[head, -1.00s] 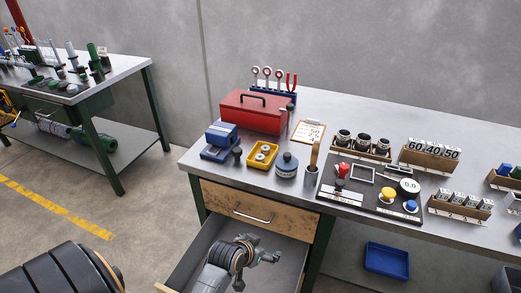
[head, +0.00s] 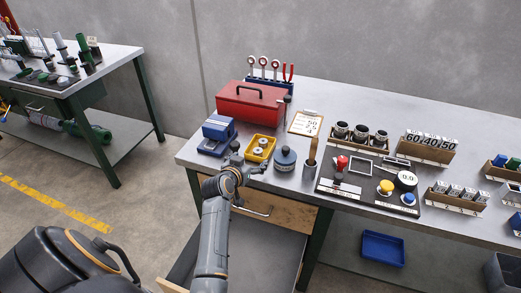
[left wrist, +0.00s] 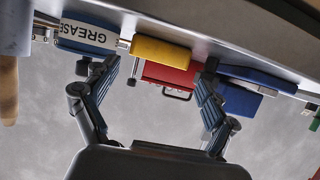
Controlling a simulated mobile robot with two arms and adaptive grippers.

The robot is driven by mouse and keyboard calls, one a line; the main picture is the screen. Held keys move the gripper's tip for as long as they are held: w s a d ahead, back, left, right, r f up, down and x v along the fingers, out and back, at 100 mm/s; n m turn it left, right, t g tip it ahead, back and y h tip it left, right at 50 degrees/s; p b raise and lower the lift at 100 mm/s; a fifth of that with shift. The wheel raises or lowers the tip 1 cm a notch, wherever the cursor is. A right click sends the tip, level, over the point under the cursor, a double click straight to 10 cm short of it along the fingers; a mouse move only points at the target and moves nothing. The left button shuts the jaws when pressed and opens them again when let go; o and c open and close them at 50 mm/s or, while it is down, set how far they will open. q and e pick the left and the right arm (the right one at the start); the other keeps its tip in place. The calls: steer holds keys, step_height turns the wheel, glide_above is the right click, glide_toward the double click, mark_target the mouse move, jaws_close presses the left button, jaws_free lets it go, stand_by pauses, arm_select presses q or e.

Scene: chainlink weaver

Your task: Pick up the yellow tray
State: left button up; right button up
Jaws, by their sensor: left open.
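The yellow tray (head: 251,158) lies near the front edge of the workbench, with round metal parts in it. It also shows in the left wrist view (left wrist: 160,53), where the picture is upside down. My left gripper (head: 246,163) is at the bench's front edge, just in front of the tray. In the left wrist view its two fingers (left wrist: 161,66) are spread wide, with the tray between their tips and apart from them. The gripper is open and empty. My right gripper is not in view.
A blue grease tin (head: 285,161) stands close right of the tray, and a blue block-like item (head: 215,146) close left. A red toolbox (head: 249,104) is behind. Below my arm is an open drawer (head: 262,252). A blue bin (head: 383,249) lies under the bench.

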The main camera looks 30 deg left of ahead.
mark_target(255, 156)
arm_select(q)
steer(key=x, duration=0.4)
steer(key=shift+s+p, duration=0.1)
steer(key=shift+p, duration=0.25)
steer(key=shift+w+a+f, duration=0.1)
steer(key=shift+w+f, duration=0.25)
steer(key=shift+w, duration=0.2)
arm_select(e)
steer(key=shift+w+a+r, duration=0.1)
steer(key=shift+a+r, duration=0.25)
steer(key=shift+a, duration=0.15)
arm_select(q)
steer(key=shift+c, duration=0.2)
steer(key=c, duration=0.7)
steer(key=shift+r, duration=0.1)
steer(key=shift+c, duration=0.3)
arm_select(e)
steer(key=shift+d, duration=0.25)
arm_select(q)
steer(key=shift+r, duration=0.1)
